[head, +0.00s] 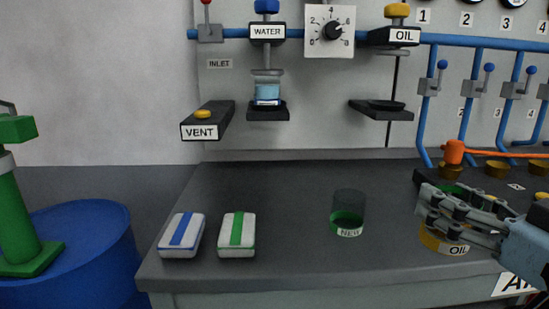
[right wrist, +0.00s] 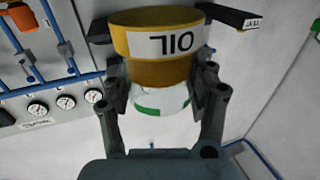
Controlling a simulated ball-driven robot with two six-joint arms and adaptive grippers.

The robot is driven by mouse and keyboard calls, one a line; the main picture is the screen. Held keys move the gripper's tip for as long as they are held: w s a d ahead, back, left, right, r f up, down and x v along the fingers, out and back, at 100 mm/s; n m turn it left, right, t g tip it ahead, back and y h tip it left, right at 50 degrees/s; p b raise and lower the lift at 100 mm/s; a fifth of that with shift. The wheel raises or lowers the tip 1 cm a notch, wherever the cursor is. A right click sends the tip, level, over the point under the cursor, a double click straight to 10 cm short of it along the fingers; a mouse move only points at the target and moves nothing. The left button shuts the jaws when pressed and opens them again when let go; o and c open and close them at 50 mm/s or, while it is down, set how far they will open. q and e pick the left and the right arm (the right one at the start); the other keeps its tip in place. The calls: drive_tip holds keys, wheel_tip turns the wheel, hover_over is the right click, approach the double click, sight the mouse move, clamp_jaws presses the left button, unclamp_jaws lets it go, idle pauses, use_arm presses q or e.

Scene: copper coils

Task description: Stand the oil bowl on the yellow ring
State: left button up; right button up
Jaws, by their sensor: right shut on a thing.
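The oil bowl is a yellow, round vessel with a white OIL label, and it fills the upper middle of the right wrist view (right wrist: 155,71). In the head view its yellow side (head: 429,239) shows below my right gripper (head: 447,217) at the right front of the bench. My right gripper is shut on the bowl, with one finger on each side; these fingers also show in the right wrist view (right wrist: 160,85). The fingers hide part of the bowl in the head view. I cannot make out the yellow ring separately from the bowl. My left gripper is not in view.
A dark clear cup marked NEW (head: 348,205) stands on the bench, left of my right gripper. Two striped blocks (head: 181,235) (head: 237,235) lie further left. The OIL shelf (head: 382,110) is on the wall. A dark box with brass pieces (head: 497,169) is behind the gripper.

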sight(431, 234)
drive_tip(key=a+r+y, duration=0.1)
drive_tip(key=s+a+r+n+g+y, duration=0.1)
drive_tip(key=a, duration=0.1)
drive_tip(key=shift+r+n, duration=0.2)
drive_tip(key=shift+n, duration=0.1)
drive_tip(key=shift+r+p, duration=0.3)
drive_tip(key=w+d+m+t+h+p, duration=0.1)
drive_tip(key=w+d+m+h+p, duration=0.2)
drive_tip(key=d+p, duration=0.45)
drive_tip(key=w+d+m+t+h+p, duration=0.1)
drive_tip(key=d+m+h+p, duration=0.2)
drive_tip(key=d+h+p, duration=0.5)
drive_tip(key=shift+y, duration=0.9)
drive_tip(key=shift+w+a+f+b, duration=1.05)
drive_tip(key=shift+w+f+b, duration=0.6)
drive_tip(key=shift+f+b, duration=0.25)
drive_tip(key=shift+w+a+f+b, duration=1.1)
drive_tip(key=shift+w+f+b, duration=0.5)
drive_tip(key=shift+f+b, duration=0.3)
drive_tip(key=shift+w+a+f+b, duration=1.05)
drive_tip(key=shift+w+f+b, duration=0.6)
drive_tip(key=shift+f+b, duration=0.25)
drive_tip(key=o, duration=1.4)
drive_tip(key=shift+r, duration=0.1)
